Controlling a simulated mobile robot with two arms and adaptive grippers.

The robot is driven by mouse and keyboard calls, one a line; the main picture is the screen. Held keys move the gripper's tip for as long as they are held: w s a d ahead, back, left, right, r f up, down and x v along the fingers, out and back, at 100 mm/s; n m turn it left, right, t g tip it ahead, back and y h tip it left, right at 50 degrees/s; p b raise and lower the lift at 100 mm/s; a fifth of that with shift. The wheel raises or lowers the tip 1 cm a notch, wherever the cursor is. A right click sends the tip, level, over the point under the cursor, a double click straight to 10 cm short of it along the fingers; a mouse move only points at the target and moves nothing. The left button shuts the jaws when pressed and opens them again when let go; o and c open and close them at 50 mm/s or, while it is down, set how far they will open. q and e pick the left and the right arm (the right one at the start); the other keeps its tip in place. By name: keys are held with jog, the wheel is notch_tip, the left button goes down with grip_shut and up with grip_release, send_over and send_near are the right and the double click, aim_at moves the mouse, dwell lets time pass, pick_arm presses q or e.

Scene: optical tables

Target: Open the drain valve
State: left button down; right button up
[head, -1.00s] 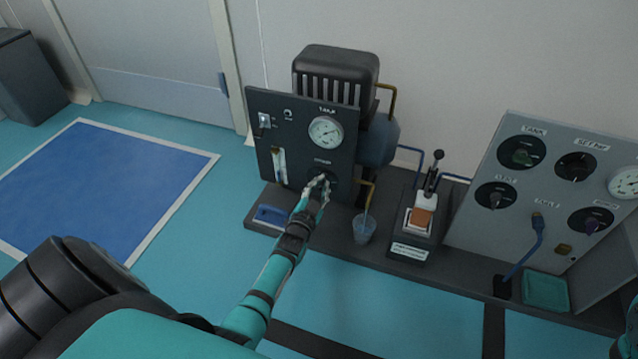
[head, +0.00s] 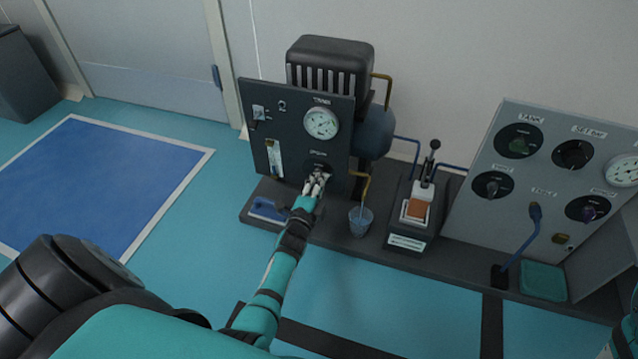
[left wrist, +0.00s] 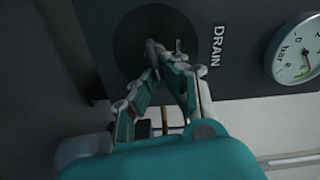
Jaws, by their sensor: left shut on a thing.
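The drain valve (head: 319,166) is a dark round dial low on the black panel (head: 262,98) of the compressor unit. My left gripper (head: 316,183) reaches up to it from below and covers much of it. In the left wrist view, a large dark disc (left wrist: 127,38) sits beside the white DRAIN label (left wrist: 218,45). The gripper's fingertips (left wrist: 166,58) are closed around a small grey knob or handle (left wrist: 152,48) at the disc. The fingers partly hide this handle, so its exact angle is hard to tell.
A pressure gauge (head: 321,122) is above the valve. A clear cup (head: 361,221) stands under a brass pipe (head: 366,180), right of my left arm. A lever device (head: 413,215) and a grey control panel (head: 527,180) stand farther right. Open floor lies left.

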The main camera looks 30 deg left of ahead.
pick_arm(q)
jog(key=shift+f+m+b, duration=0.3)
jog(key=shift+f+m, duration=0.05)
jog(key=shift+m, duration=0.65)
jog(key=c, duration=1.4)
grip_release()
jog(key=shift+c, duration=0.2)
jog(key=shift+r, duration=0.1)
notch_tip(320, 180, up, 10)
jog(key=shift+f, duration=0.1)
